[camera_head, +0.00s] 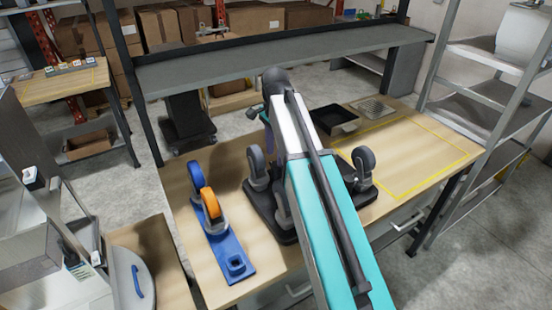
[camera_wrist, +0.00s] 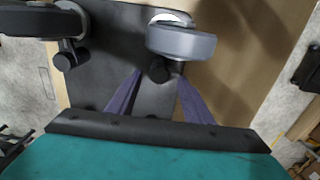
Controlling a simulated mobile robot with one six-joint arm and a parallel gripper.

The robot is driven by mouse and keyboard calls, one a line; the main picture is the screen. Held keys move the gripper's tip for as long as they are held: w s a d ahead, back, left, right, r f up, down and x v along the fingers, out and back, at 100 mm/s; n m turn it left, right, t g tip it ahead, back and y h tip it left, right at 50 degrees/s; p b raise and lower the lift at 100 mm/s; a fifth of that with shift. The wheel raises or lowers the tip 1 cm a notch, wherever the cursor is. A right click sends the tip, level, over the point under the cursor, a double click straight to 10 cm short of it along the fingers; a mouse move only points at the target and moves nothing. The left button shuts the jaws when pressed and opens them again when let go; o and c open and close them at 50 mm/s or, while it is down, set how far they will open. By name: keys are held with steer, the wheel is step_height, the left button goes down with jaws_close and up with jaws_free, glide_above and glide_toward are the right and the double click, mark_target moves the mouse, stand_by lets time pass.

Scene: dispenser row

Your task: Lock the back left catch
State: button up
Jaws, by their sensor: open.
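A black base plate (camera_head: 262,212) lies on the wooden bench with its grey-wheeled castors up. One castor (camera_head: 257,162) stands left of my arm and another (camera_head: 364,160) right of it; my arm hides part of the plate. In the wrist view, a grey castor (camera_wrist: 180,40) at top centre has a small black catch (camera_wrist: 160,72) below its wheel. A second castor (camera_wrist: 40,20) at top left has its own catch (camera_wrist: 70,55). My gripper (camera_wrist: 160,76) is open, its purple fingers either side of the centre catch in the picture. I cannot tell whether they touch it, or which corner this is.
A blue holder (camera_head: 228,245) with an orange and a blue wheel stands left of the plate. A black tray (camera_head: 335,120) and a metal grid plate (camera_head: 376,106) lie at the back right. A yellow-outlined area (camera_head: 425,155) at right is clear. A grey shelf (camera_head: 215,70) spans the back.

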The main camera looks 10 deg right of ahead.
mark_target(275, 164)
steer(key=shift+f+p, duration=0.35)
steer(key=shift+f, duration=1.4)
steer(key=c, duration=0.9)
steer(key=shift+d, duration=0.1)
steer(key=shift+c, duration=0.8)
